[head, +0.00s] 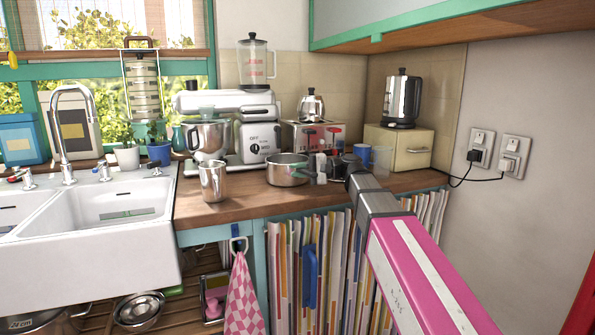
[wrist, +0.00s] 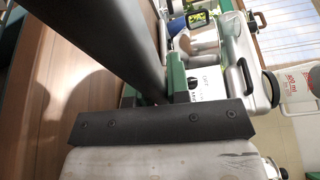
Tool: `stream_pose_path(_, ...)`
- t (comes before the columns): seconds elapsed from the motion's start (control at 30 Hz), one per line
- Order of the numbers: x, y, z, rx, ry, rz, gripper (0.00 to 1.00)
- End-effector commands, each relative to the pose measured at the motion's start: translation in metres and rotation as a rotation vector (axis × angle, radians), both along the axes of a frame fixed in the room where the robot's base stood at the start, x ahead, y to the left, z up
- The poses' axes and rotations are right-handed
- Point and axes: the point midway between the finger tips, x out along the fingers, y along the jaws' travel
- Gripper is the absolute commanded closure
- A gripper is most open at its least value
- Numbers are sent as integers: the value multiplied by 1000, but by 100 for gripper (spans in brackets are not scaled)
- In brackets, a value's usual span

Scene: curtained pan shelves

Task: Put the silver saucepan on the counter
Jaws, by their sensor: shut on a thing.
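The silver saucepan (head: 287,171) is over the wooden counter (head: 240,200), upright, with its handle side toward the right. I cannot tell whether its base touches the wood or hangs just above it. My gripper (head: 343,166) reaches in from the right and is shut on the saucepan's handle. In the wrist view my gripper (wrist: 157,92) has green fingers, with a thick dark shaft, seemingly the handle, running up and left from them. The saucepan's bowl cannot be made out clearly in the wrist view.
A metal cup (head: 213,181) stands left of the saucepan. Behind are a mixer (head: 208,137), a toaster (head: 312,139) and small jars (head: 321,167). A blue mug (head: 362,154) stands right of them. The white sink (head: 120,205) is left. Bare counter lies along the front edge.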

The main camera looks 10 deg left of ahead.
Motion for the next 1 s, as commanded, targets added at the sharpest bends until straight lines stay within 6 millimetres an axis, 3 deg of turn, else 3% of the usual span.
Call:
stream_pose_path(0.23, 0, 0, -2, 2, -2, 0, 100)
stream_pose_path(0.27, 0, 0, -2, 2, -2, 0, 77)
stream_pose_path(0.33, 0, 0, -2, 2, -2, 0, 54)
stream_pose_path(0.73, 0, 0, -3, -1, 1, 0, 53)
stream_pose_path(0.77, 0, 0, -3, -1, 1, 0, 60)
stream_pose_path(0.8, 0, 0, -3, -1, 0, 0, 73)
stream_pose_path(1.0, 0, 0, -3, 0, 0, 0, 75)
